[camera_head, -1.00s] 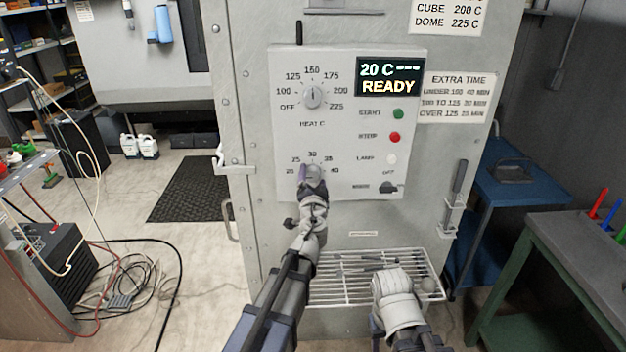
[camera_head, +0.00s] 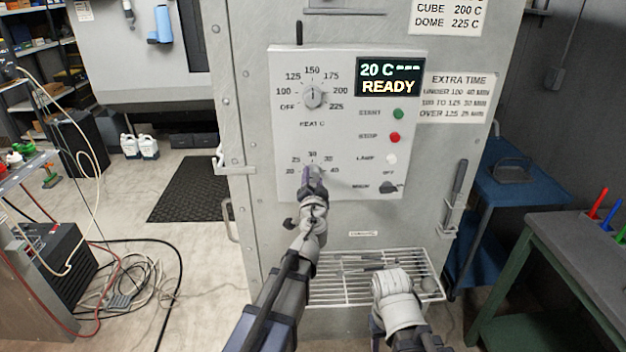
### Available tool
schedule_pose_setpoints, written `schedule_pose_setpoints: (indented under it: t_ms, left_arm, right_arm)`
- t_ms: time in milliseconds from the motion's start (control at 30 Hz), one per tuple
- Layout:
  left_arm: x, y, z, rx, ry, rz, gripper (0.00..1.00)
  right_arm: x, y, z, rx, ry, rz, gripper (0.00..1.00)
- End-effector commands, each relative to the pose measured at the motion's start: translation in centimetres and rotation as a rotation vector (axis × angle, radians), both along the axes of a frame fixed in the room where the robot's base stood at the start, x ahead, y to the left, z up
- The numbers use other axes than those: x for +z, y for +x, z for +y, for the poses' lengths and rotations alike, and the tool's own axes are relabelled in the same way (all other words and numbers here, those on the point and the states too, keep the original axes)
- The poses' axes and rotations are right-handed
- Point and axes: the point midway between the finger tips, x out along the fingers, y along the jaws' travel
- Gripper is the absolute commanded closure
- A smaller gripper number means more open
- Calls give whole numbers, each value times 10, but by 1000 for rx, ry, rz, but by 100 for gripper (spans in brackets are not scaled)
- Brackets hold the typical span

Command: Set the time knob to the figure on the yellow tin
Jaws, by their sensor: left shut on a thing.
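My right gripper is not clearly seen; my right arm's wrist (camera_head: 398,300) is over the wire shelf. No yellow tin shows in this view.
The heat knob (camera_head: 312,96) sits above, by its own dial. The display (camera_head: 390,77) reads 20 C and READY. Green start (camera_head: 398,114) and red stop (camera_head: 394,137) buttons are at right. A wire shelf (camera_head: 345,291) juts out below. An extra-time notice (camera_head: 458,97) hangs at right.

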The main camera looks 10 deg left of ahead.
Motion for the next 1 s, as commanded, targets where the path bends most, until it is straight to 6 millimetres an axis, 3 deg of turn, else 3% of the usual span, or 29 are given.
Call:
schedule_pose_setpoints:
  t_ms: [267, 1000]
  left_arm:
    - [0, 0, -1, -1, 78, 23, 100]
    - [0, 0, -1, -1, 618, 179, 100]
  right_arm:
    - [1, 0, 0, 0, 0, 0, 50]
    - [5, 0, 0, 0, 0, 0, 50]
